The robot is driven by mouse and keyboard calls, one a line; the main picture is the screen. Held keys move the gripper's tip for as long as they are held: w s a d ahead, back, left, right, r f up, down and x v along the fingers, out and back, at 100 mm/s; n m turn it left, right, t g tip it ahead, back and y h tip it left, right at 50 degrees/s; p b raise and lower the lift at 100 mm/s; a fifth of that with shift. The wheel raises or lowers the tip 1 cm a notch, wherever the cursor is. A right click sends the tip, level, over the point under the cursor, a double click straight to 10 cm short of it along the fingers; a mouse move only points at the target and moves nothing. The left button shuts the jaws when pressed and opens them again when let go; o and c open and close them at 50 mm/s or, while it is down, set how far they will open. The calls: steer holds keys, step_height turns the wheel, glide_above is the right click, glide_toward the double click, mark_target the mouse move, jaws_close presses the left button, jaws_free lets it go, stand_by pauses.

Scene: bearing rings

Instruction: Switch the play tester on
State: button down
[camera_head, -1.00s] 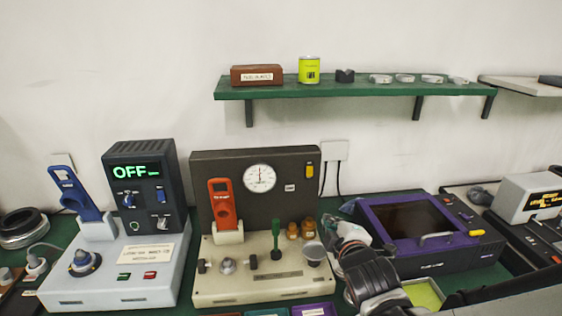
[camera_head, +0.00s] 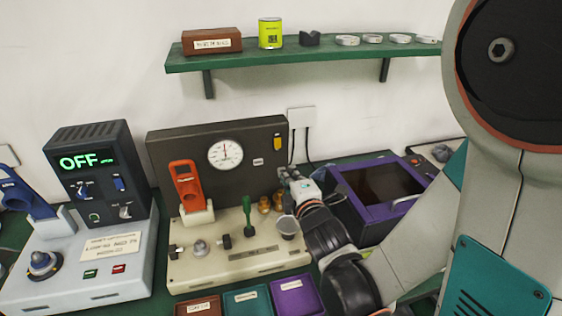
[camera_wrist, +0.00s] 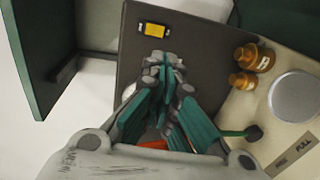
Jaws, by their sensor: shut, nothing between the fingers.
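The tester with a round dial gauge (camera_head: 225,155) has a dark upright back panel (camera_head: 180,150) and a cream base (camera_head: 225,262). I take it for the play tester, though no name is readable. A yellow switch (camera_head: 278,142) sits at the panel's upper right; it also shows in the wrist view (camera_wrist: 155,29). Its on or off position is too small to tell. My gripper (camera_head: 285,173) is shut and empty, in front of the panel's right edge, below the switch. In the wrist view my fingertips (camera_wrist: 160,60) appear just below the switch, apart from it in the picture.
A grey unit with a display (camera_head: 84,160) reading OFF stands at the left. A purple-framed machine (camera_head: 350,205) is behind my arm at right. Brass pieces (camera_wrist: 245,65) and a grey cup (camera_wrist: 294,97) stand by the panel. A green shelf (camera_head: 300,54) is above.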

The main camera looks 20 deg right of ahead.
mark_target(278, 143)
steer(key=w+b, duration=0.1)
steer(key=w, duration=0.3)
steer(key=w+f+b, duration=0.1)
steer(key=w, duration=0.8)
steer(key=shift+w+f+b, duration=0.15)
steer(key=shift+f+b, duration=0.15)
steer(key=shift+b, duration=0.1)
